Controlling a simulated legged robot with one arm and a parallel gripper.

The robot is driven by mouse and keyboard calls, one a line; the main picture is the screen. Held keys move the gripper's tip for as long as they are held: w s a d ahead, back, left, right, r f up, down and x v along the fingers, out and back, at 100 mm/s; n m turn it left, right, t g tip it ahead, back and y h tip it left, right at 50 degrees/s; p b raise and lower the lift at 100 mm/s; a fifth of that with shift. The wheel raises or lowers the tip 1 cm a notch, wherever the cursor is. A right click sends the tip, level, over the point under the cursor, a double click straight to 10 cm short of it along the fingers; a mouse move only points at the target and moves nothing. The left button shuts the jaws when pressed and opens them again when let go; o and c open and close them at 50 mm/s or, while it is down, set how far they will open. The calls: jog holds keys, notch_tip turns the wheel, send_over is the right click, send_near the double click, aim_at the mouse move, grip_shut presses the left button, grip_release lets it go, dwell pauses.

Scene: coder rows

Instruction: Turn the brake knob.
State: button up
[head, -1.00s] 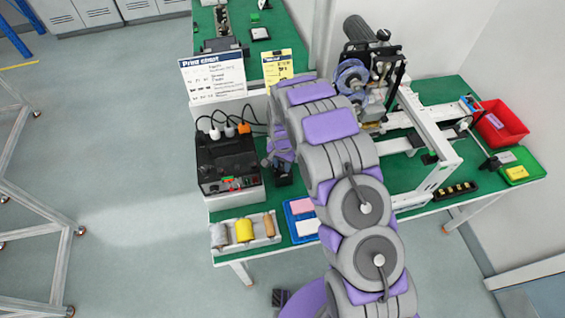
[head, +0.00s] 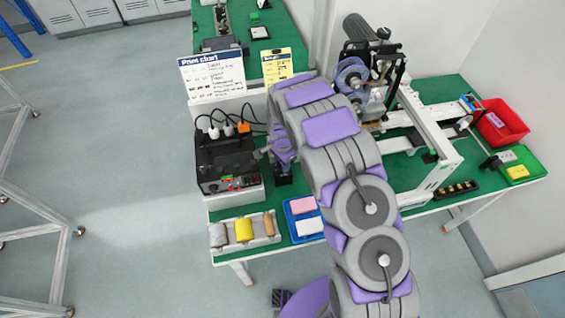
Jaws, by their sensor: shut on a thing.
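My gripper (head: 264,153) is at the right side of the black control box (head: 222,158), low behind my grey and purple arm. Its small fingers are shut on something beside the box. The brake knob itself cannot be made out; the fingers and my arm cover that spot. A small black unit (head: 283,178) stands on the green table just below my gripper.
Cables with white and orange plugs (head: 229,129) rise from the box. A tray of spools (head: 240,248), a blue tray (head: 291,232), a red bin (head: 517,134) and a green tray (head: 534,165) lie on the table. A white-framed machine (head: 428,135) stands right of my arm.

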jog(key=o, duration=1)
jog(key=shift+a, duration=0.2)
jog(key=shift+o, duration=0.2)
jog(key=shift+d, duration=0.1)
